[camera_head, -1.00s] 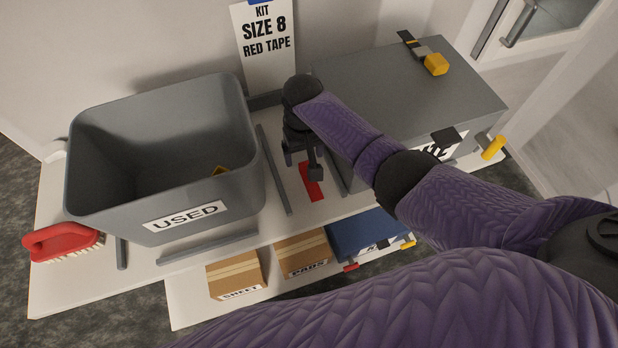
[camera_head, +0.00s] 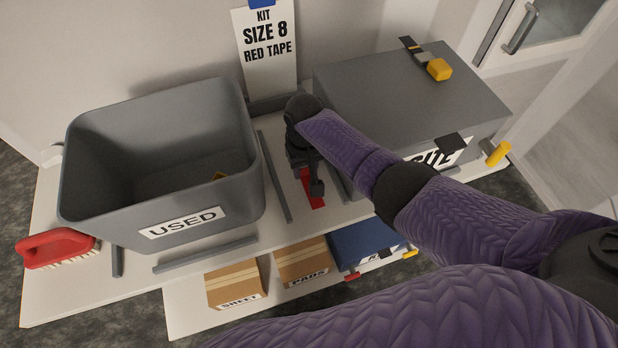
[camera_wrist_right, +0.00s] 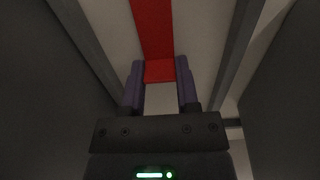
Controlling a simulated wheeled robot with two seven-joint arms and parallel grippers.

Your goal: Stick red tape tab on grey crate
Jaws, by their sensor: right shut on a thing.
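The red tape tab (camera_head: 307,182) lies as a flat red strip on the white bench, between the grey bin and the grey crate. In the right wrist view the red strip (camera_wrist_right: 152,28) runs away from me, and its near end sits between the two fingers. My right gripper (camera_wrist_right: 160,72) is shut on that end. In the head view my right gripper (camera_head: 315,185) hides part of the strip. The closed grey crate (camera_head: 400,85) stands to the right; my arm covers part of its front label. My left gripper is not in view.
An open grey bin (camera_head: 85,180) labelled USED stands at left, with a red brush (camera_head: 55,247) beside it. Grey rails (camera_head: 275,175) flank the strip. Boxes (camera_head: 303,262) sit on a lower shelf.

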